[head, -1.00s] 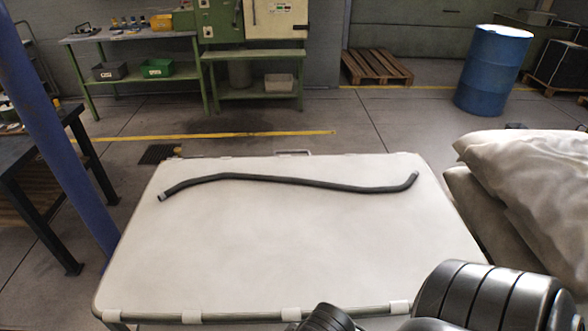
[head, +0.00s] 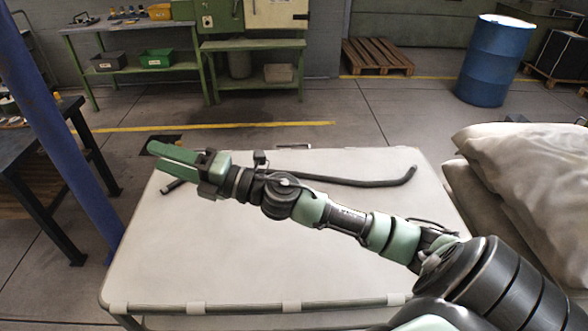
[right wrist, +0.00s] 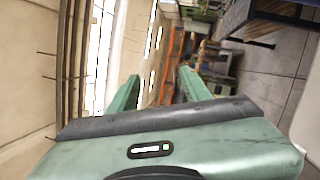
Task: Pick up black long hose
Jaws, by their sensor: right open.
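The black long hose (head: 360,182) lies across the far part of the white table (head: 200,255). Its right end bends up toward the table's far right corner. My right gripper (head: 165,154) is open and empty, above the table's far left corner and pointing left. Its two green fingers also show apart in the right wrist view (right wrist: 160,88). The hose is not visible in the right wrist view. My left gripper is not in view.
Large pale sacks (head: 520,175) stand close to the table's right side. A blue post (head: 62,130) and a dark workbench (head: 35,150) are at the left. A blue barrel (head: 495,60) and a wooden pallet (head: 377,58) stand behind. The table's front half is clear.

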